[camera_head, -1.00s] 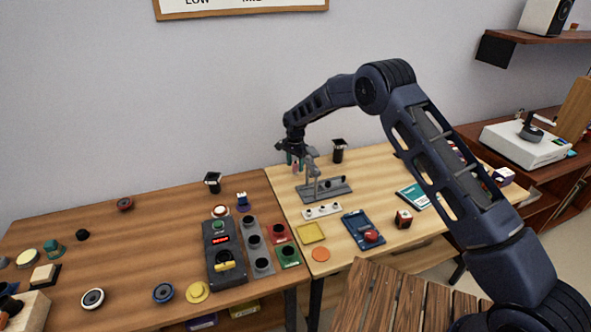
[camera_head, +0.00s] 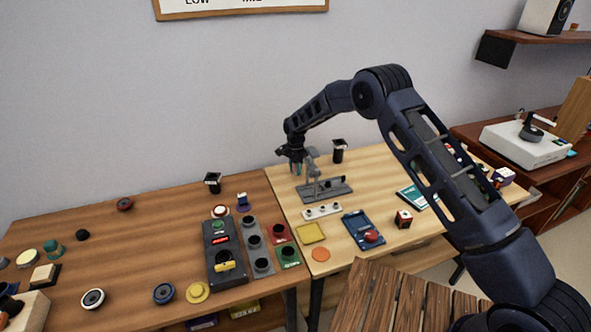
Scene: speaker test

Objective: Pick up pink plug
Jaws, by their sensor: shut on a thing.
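My gripper (camera_head: 296,161) is at the end of the arm, beside the upper part of a grey stand (camera_head: 326,191) on the light wooden table. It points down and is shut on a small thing. A small pinkish thing, likely the pink plug (camera_head: 299,169), shows at the fingertips, next to a teal bit. They are tiny and partly hidden by the gripper and the stand's upright, so I cannot tell how the plug touches the stand.
A white strip with sockets (camera_head: 322,211), a blue device with a red knob (camera_head: 363,230) and a black cup (camera_head: 338,150) are near the stand. The darker table (camera_head: 130,240) at left holds a control box (camera_head: 224,254) and several round pieces.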

